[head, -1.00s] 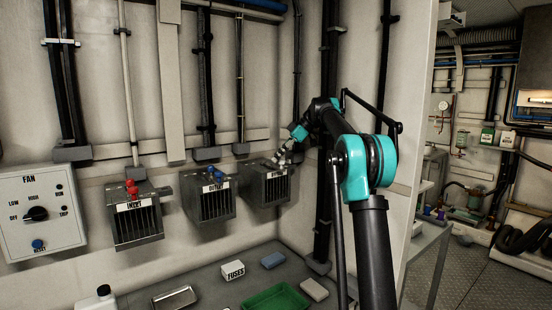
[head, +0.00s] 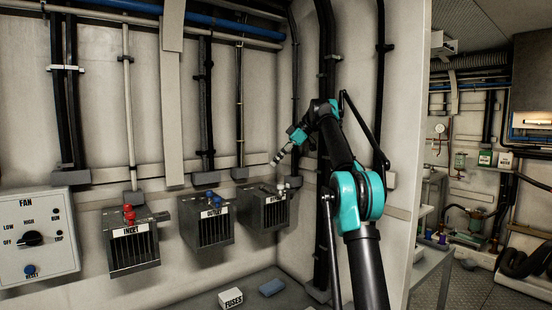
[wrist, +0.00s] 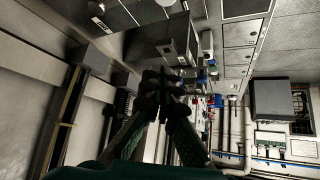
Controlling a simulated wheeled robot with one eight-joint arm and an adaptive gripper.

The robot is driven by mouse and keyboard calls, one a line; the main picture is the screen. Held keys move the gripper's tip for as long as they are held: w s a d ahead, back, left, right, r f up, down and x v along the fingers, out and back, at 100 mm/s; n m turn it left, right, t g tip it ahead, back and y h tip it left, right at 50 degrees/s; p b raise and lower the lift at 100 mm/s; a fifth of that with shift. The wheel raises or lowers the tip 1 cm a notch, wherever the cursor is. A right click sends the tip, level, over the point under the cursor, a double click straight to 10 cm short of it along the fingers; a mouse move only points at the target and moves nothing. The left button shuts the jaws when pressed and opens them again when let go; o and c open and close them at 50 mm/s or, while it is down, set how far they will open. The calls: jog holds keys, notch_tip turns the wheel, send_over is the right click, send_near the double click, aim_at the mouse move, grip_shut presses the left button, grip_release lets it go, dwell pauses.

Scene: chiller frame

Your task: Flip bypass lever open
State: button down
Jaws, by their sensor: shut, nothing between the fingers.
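The rightmost of the three grey vented boxes (head: 262,212) is on the wall in the head view. Its white label is too small to read surely. A small pale lever or knob (head: 281,187) shows on top of it; its exact position is hard to make out. My gripper (head: 275,161) is above this box, pointing down and left, apart from it and empty. In the wrist view the fingers of my gripper (wrist: 165,84) are together with nothing between them.
The OUTLET box (head: 208,222) with blue knobs and the INLET box (head: 132,245) with red knobs are to the left. The FAN panel (head: 68,258) is at the far left.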

jog(key=shift+r, duration=0.85)
jog(key=s+d+f+m+t+h, duration=0.1)
jog(key=s+d+f+m, duration=0.2)
jog(key=f, duration=0.4)
jog(key=s+d+f+m+h, duration=0.2)
jog(key=s+f+m, duration=0.1)
jog(key=s+f, duration=0.35)
jog(key=s+d+f+m+t+h, duration=0.15)
jog(key=s+f+m, duration=0.25)
jog(key=f, duration=0.4)
jog(key=s+d+f+m+h, duration=0.2)
jog(key=s+d+f+m, duration=0.2)
jog(key=s+f, duration=0.9)
jog(key=s+d+f+m+t+h, duration=0.1)
jog(key=s+d+f+m+h, duration=0.1)
jog(key=s+f, duration=1.1)
jog(key=s+d+m, duration=0.1)
jog(key=s+d, duration=0.1)
jog(key=s, duration=0.3)
jog(key=shift+s+d+f+m, duration=0.2)
jog(key=shift+s+m, duration=0.1)
jog(key=shift+m, duration=0.1)
